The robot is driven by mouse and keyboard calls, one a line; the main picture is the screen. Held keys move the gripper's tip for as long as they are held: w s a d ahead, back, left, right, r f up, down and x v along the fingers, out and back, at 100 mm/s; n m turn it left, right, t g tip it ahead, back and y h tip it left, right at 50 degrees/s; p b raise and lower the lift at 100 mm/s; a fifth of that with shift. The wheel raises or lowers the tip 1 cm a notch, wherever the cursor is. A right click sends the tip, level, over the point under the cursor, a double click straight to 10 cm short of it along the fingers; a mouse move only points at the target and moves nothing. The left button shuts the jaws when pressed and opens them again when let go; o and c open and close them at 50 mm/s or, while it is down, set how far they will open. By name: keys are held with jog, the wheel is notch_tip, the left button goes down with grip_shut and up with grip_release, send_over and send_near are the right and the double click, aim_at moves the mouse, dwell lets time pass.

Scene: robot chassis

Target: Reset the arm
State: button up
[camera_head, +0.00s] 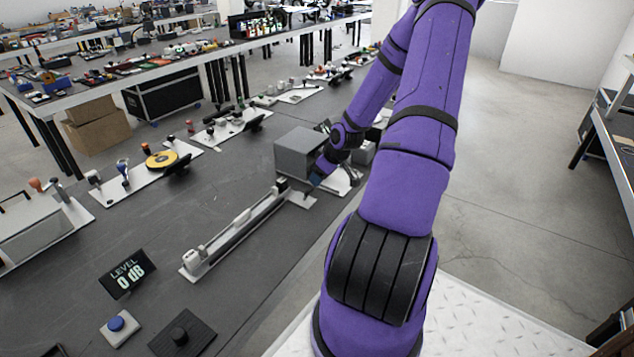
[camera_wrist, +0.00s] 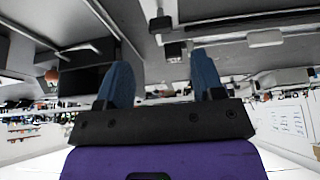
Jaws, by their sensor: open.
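My purple arm crosses the right half of the head view and bends down toward the dark table. My gripper (camera_head: 314,178) is low over the table, close beside a grey box (camera_head: 298,152), and partly hidden; whether it touches the box cannot be told there. In the wrist view my gripper (camera_wrist: 160,85) shows two blue fingers spread apart with nothing between them. The wrist picture appears upside down, with table surfaces along its top.
A long slider unit (camera_head: 235,232) lies on the table just in front of my gripper. Open floor (camera_head: 520,200) lies right of my arm.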

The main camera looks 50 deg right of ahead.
jog(key=shift+s+r, duration=0.3)
jog(key=shift+r, duration=0.25)
jog(key=a+r+g+h, duration=0.1)
jog(key=a+r+h, duration=0.1)
jog(key=a+r, duration=0.9)
jog(key=a+r+g+h, duration=0.1)
jog(key=a+r, duration=0.7)
jog(key=r, duration=0.6)
jog(key=s+a+r+t+y, duration=0.1)
jog(key=s+a+r, duration=0.5)
jog(key=s+a, duration=0.2)
jog(key=s+a+r+t+y, duration=0.1)
jog(key=s+a+r, duration=0.5)
jog(key=a, duration=0.3)
jog(key=shift+s+r+m+y, duration=0.3)
jog(key=shift+s+r+m, duration=0.1)
jog(key=shift+s, duration=0.5)
